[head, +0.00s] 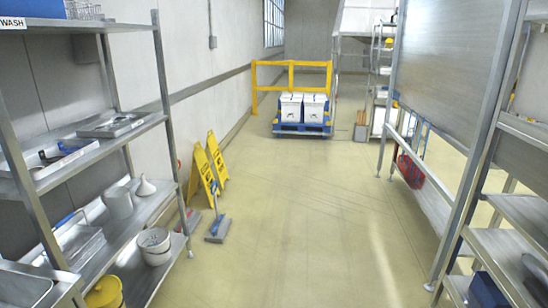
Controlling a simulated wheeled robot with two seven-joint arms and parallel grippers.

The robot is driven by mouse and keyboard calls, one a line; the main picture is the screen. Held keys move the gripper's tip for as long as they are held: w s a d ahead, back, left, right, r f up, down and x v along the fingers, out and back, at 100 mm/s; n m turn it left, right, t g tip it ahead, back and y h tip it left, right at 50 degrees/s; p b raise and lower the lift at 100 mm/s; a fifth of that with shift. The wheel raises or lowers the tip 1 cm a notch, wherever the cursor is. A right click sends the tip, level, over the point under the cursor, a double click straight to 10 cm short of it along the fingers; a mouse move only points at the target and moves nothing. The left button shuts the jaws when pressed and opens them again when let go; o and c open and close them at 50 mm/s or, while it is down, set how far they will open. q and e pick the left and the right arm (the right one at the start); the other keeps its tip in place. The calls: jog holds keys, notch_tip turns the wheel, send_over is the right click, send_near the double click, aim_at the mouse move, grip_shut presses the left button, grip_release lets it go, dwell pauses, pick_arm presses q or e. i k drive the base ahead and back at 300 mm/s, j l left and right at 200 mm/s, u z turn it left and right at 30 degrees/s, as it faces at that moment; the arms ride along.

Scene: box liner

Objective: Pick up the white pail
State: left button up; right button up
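A white pail (154,244) stands on the lower shelf at the left, near the shelf's right end; it looks like stacked rims, but I cannot tell whether it is more than one. A plain white container (118,204) stands on the shelf above. Two square white tubs with lids (291,107) stand on a blue pallet (302,128) at the far end. Neither of my grippers is in view.
The left metal shelving (176,165) holds trays, a funnel (145,186) and a yellow bucket (104,293). Yellow floor signs (204,172) and a floor brush (217,229) stand beside it. Metal racks line the right.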

aim_at(153, 244)
jog(key=i, duration=2.25)
jog(key=l, duration=0.1)
